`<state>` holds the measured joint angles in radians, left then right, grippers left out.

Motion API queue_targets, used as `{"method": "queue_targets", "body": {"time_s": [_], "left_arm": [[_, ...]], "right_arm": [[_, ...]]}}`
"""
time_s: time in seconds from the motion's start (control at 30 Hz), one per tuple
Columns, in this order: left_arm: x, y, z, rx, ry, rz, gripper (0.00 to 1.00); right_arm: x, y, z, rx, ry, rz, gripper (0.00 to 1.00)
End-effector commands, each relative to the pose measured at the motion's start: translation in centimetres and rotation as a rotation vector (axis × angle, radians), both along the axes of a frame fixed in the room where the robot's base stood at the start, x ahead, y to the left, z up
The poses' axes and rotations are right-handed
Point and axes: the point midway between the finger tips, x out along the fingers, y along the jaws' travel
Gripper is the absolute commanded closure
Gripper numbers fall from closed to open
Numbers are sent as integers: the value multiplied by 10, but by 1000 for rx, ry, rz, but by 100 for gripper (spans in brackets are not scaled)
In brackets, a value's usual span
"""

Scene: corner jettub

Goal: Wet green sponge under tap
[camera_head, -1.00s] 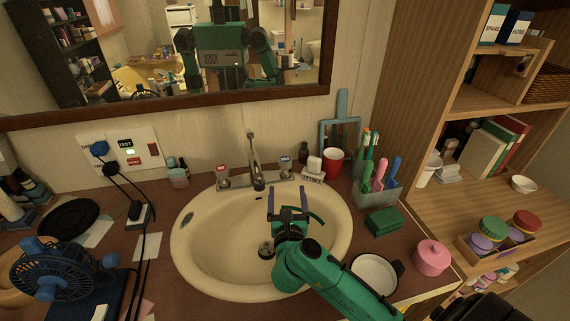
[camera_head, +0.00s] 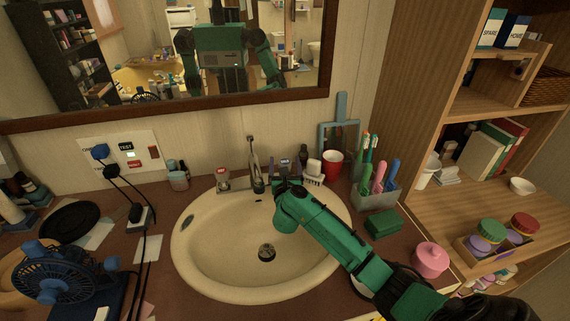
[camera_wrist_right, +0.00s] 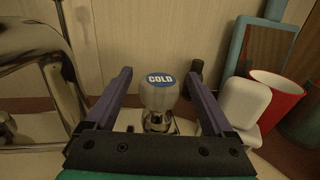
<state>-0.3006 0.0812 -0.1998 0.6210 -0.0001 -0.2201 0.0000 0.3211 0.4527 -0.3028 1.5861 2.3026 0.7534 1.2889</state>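The green sponge (camera_head: 383,223) lies on the counter right of the sink, below the toothbrush holder. The chrome tap (camera_head: 257,170) stands at the back of the basin (camera_head: 215,255), and no water shows from it. The cold knob, with a blue COLD cap, shows in the right wrist view (camera_wrist_right: 160,95). My right gripper (camera_head: 287,178) is at the back rim by this knob. In the wrist view its open fingers (camera_wrist_right: 160,75) stand either side of the knob, with gaps, holding nothing. My left gripper is not in view.
The hot knob (camera_head: 222,178) is left of the tap. A pink pot (camera_head: 430,260) sits near my right forearm. The basin is empty.

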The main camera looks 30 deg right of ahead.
Motion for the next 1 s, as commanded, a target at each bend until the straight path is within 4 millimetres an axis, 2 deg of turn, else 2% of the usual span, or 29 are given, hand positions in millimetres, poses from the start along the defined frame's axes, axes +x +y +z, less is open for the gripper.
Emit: {"method": "queue_targets", "body": {"time_s": [0.03, 0.17, 0.2, 0.23, 0.57, 1.0], "left_arm": [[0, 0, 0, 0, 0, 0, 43], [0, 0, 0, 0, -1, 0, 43], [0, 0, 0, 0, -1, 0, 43], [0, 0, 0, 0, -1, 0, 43], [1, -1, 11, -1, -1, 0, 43], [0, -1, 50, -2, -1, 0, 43]], "right_arm": [[0, 0, 0, 0, 0, 0, 28], [0, 0, 0, -1, 0, 0, 78], [0, 0, 0, -1, 0, 0, 93], [0, 0, 0, -1, 0, 0, 99], [-1, -1, 2, -1, 3, 49, 99], [-1, -1, 2, -3, 6, 332, 99]]}}
